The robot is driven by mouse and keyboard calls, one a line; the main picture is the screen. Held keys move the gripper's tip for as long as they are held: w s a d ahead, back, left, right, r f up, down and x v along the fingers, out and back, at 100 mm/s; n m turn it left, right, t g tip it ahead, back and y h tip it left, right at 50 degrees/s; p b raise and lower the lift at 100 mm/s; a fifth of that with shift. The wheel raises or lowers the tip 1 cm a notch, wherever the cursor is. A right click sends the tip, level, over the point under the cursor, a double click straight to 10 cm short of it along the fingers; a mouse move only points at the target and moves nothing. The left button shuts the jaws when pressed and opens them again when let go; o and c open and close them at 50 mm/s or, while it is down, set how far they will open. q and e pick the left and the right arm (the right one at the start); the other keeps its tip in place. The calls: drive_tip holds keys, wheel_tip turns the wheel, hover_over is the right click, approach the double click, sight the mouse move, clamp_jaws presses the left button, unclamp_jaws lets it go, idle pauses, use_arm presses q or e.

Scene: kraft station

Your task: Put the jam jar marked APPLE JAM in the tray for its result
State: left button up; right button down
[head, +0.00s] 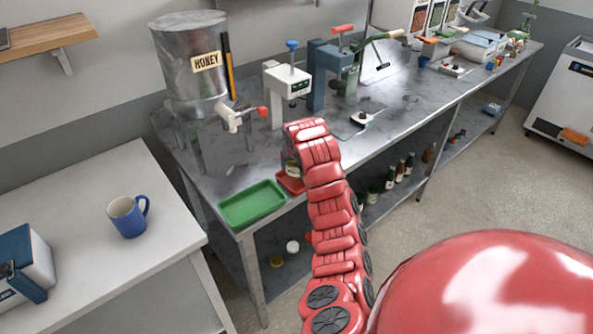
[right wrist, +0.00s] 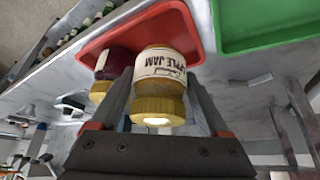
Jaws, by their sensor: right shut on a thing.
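The jam jar marked APPLE JAM (right wrist: 160,66) has yellowish contents, a white label and a yellow lid. In the right wrist view it is between the fingers of my right gripper (right wrist: 160,95), which is shut on it. The jar is at the red tray (right wrist: 203,22); I cannot tell whether its base touches the tray floor. A dark red jar with a yellow lid (right wrist: 116,66) is close beside it at the same tray. In the head view my red right arm hides most of the red tray (head: 291,184). My left gripper is not in view.
A green tray (head: 252,205) lies left of the red one, near the bench's front edge. A metal HONEY drum (head: 190,65) with a tap and several bench devices stand behind. A blue mug (head: 128,216) stands on the left table. Bottles (head: 390,178) are on the shelf below.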

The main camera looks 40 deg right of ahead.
sight(296, 172)
wheel_tip(296, 172, down, 3)
drive_tip(key=shift+s+p, duration=0.1)
drive_tip(key=shift+p, duration=0.75)
drive_tip(key=shift+f, duration=0.25)
unclamp_jaws()
drive_tip(key=shift+r, duration=0.15)
